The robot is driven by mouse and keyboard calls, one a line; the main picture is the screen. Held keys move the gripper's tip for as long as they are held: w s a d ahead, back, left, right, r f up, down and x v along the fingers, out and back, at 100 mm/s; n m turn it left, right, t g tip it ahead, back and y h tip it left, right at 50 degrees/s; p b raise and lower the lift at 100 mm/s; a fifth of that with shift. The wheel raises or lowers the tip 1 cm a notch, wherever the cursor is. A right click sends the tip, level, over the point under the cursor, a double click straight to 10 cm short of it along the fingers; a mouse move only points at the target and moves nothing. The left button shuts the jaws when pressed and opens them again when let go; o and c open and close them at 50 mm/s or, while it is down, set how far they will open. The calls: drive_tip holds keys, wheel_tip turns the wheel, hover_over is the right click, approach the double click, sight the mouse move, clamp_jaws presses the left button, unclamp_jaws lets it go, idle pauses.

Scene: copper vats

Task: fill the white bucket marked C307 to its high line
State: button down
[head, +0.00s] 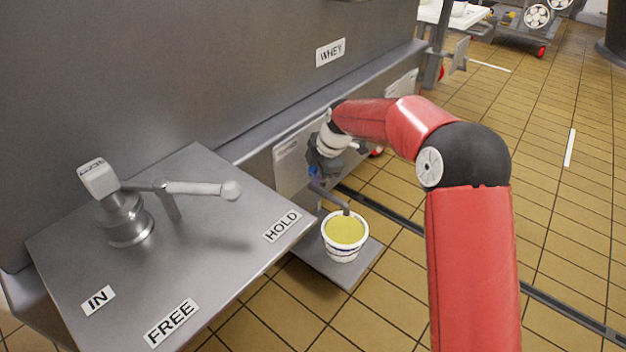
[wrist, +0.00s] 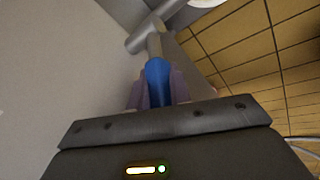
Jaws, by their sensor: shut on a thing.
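A white bucket (head: 343,252) stands upright on a grey plate (head: 357,274) at the foot of the vat. Yellow liquid (head: 345,229) fills much of it, its surface a little below the rim. The code and high line on its wall are too small to read. A grey spout (head: 327,196) bends over the bucket. I cannot tell whether liquid is running from it. My gripper (head: 318,164) is at the tap above the bucket. In the wrist view its fingers (wrist: 157,92) are shut on the blue tap handle (wrist: 157,70), with the grey pipe (wrist: 150,38) beyond.
A grey vat wall marked WHEY (head: 330,52) rises behind. A steel slanted panel (head: 190,265) at left bears a lever (head: 200,188) and labels IN, FREE and HOLD. Tiled floor (head: 560,215) is open at right. A trolley (head: 533,20) stands far back.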

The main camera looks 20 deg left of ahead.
drive_tip(key=shift+s+a+f+b, duration=0.1)
drive_tip(key=shift+s+f+b, duration=0.15)
drive_tip(key=shift+b, duration=0.15)
drive_tip(key=shift+t, duration=0.4)
drive_tip(key=shift+r, duration=0.1)
drive_tip(key=c, duration=1.3)
unclamp_jaws()
drive_tip(key=p+v, duration=0.1)
drive_tip(key=v, duration=0.6)
drive_tip(key=shift+s+r, duration=0.15)
drive_tip(key=shift+r, duration=0.25)
